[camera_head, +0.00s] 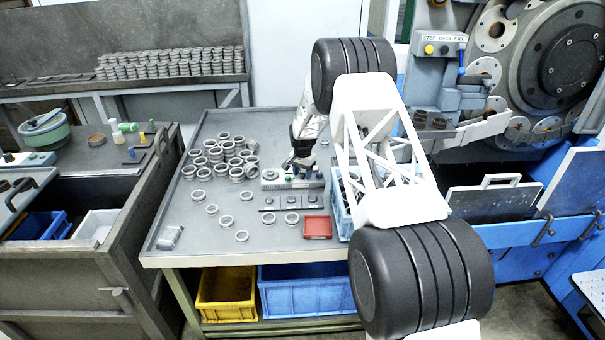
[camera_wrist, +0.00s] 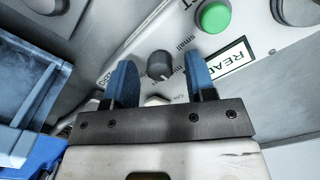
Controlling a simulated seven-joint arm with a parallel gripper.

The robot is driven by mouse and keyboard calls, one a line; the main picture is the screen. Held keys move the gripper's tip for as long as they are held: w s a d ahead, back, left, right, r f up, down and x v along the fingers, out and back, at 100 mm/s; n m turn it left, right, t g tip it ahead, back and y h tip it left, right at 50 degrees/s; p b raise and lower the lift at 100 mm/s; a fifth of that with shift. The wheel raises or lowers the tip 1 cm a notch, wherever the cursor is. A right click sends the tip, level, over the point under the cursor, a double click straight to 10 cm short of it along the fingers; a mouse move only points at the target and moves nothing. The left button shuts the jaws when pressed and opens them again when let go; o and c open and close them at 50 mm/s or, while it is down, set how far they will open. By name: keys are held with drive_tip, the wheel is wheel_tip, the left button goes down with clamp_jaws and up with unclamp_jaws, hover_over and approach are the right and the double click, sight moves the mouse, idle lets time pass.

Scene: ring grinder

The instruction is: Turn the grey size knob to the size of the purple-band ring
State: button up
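The dark grey size knob (camera_wrist: 160,65) sits on a pale panel in the wrist view, with the word "small" to its upper right and other labels partly hidden. A light mark shows on the knob's lower right; I cannot tell for sure which size it points to. My gripper (camera_wrist: 159,78) is open, its blue fingers left and right of the knob in the picture; no contact is visible. In the head view my gripper (camera_head: 298,163) is over the control box (camera_head: 272,184). Grey rings (camera_head: 225,158) lie on the table; I cannot make out a purple band.
A green button (camera_wrist: 213,17) and a "READY" label (camera_wrist: 230,63) are close to the right finger. A red tray (camera_head: 318,228) and small plates with rings lie in front of the box. A blue crate (camera_head: 341,215) stands to its right.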

sight(303, 174)
drive_tip(key=shift+r, duration=0.1)
drive_tip(key=shift+r, duration=3.8)
drive_tip(key=shift+s+d+r, duration=0.1)
drive_tip(key=shift+s+r, duration=0.2)
drive_tip(key=shift+r, duration=0.25)
drive_tip(key=s+d+r+n+t, duration=0.1)
drive_tip(key=s+d+r+n, duration=0.15)
drive_tip(key=s+r, duration=1.2)
drive_tip(key=s+d+r+n, duration=0.1)
drive_tip(key=s+d+r, duration=0.3)
drive_tip(key=s+r, duration=1.05)
drive_tip(key=s+d+n, duration=0.1)
drive_tip(key=s+d, duration=0.1)
drive_tip(key=s, duration=1.8)
drive_tip(key=s+d+n+t, duration=0.1)
drive_tip(key=s+d+n, duration=0.1)
drive_tip(key=s, duration=1.9)
drive_tip(key=shift+s+f+t, duration=0.2)
drive_tip(key=shift+f+t, duration=0.1)
